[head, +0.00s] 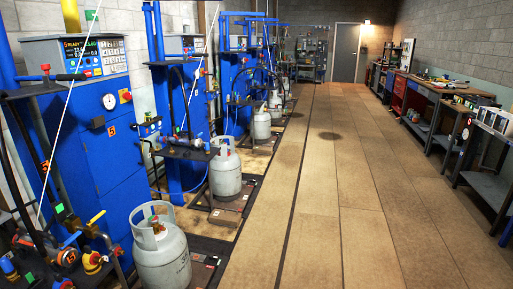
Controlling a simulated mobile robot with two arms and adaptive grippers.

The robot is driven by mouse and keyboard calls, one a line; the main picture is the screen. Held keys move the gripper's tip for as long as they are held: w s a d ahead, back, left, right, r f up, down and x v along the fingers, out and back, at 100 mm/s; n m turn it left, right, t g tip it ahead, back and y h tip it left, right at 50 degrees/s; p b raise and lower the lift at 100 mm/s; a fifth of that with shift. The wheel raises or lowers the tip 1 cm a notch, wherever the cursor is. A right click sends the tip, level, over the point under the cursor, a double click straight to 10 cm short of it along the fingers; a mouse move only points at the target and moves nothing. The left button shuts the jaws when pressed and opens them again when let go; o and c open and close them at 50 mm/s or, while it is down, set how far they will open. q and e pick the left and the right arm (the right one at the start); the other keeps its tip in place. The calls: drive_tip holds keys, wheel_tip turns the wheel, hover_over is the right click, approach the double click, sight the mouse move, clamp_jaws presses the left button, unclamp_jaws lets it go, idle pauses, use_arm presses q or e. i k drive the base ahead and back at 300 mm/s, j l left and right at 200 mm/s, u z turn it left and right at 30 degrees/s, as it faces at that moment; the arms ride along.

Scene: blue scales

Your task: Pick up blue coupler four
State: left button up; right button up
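No part marked as blue coupler four can be made out in the head view. Several small fittings sit at the lower left edge: a blue fitting (8,266), a round fitting with an orange mark (68,257) and a brass fitting with a yellow handle (93,262). Small blue parts also show on the stand by the second blue machine (148,128), too small to read. Neither of my grippers shows in this view.
A large blue machine (92,160) with a screen and a "5" label stands at the left, with more behind it. Grey gas cylinders (162,258) stand on platforms along that row. A clear floor (330,190) runs to a grey door (345,66). Workbenches (440,90) line the right wall.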

sight(207, 149)
drive_tip(key=i+u, duration=0.2)
drive_tip(key=i, duration=0.3)
drive_tip(key=i+l+u, duration=0.25)
drive_tip(key=i, duration=0.25)
drive_tip(key=i+l+u, duration=0.2)
drive_tip(key=i, duration=0.25)
drive_tip(key=z, duration=0.4)
drive_tip(key=i+l+z, duration=0.25)
drive_tip(key=i, duration=0.3)
drive_tip(key=i+j+z, duration=0.1)
drive_tip(key=i+z, duration=0.15)
drive_tip(key=i, duration=2.45)
drive_tip(key=i+l+u, duration=0.1)
drive_tip(key=i+u, duration=0.2)
drive_tip(key=i, duration=0.15)
drive_tip(key=i+l+u, duration=0.15)
drive_tip(key=i+u, duration=0.15)
drive_tip(key=i+l+u, duration=0.3)
drive_tip(key=i, duration=0.2)
